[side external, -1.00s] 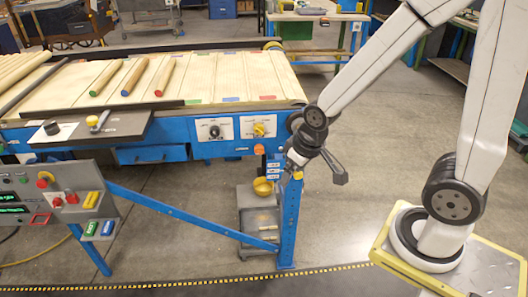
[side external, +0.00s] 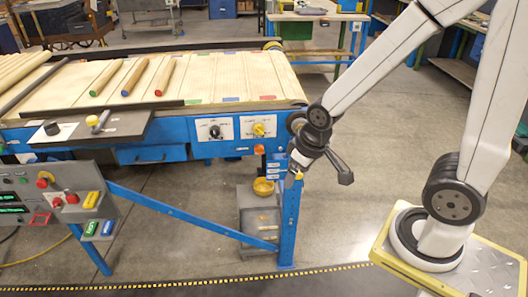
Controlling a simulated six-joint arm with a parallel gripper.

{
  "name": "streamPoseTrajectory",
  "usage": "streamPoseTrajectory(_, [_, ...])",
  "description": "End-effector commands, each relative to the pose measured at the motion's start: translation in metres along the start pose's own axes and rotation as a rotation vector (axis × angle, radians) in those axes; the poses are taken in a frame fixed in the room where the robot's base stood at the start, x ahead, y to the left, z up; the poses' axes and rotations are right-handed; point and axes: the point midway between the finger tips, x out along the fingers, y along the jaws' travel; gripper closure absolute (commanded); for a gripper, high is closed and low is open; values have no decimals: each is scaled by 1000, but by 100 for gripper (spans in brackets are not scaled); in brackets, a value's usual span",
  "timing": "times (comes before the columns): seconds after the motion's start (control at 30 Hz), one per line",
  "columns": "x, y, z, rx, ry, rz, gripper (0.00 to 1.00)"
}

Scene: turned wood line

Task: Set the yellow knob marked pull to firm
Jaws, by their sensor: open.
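The yellow knob (side external: 258,129) sits on a white label plate on the blue front of the conveyor, near its right end. Its lettering and exact pointer setting are too small to read. My gripper (side external: 322,168) is open and hangs below my wrist, to the right of the knob and lower in the picture, near the top of the blue post. It is clear of the knob and holds nothing that I can see. Its fingertips are small and dark, so their exact spread is hard to make out.
A black knob (side external: 214,131) is left of the yellow one. An orange button (side external: 259,149) sits just below. The blue post (side external: 290,220) stands close by my gripper. Coloured-end dowels (side external: 135,77) lie on the conveyor.

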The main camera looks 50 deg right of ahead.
Motion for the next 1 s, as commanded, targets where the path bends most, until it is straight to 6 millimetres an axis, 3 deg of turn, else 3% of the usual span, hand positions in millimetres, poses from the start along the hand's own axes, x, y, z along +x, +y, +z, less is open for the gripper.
streamPoseTrajectory(0.17, [10, -1, -22, 49, 63, -10, 13])
streamPoseTrajectory(0.47, [45, 4, -94, 232, 302, -19, 13])
streamPoseTrajectory(0.7, [75, 22, -149, 397, 523, 12, 13])
streamPoseTrajectory(1.0, [109, 57, -192, 582, 802, 105, 13])
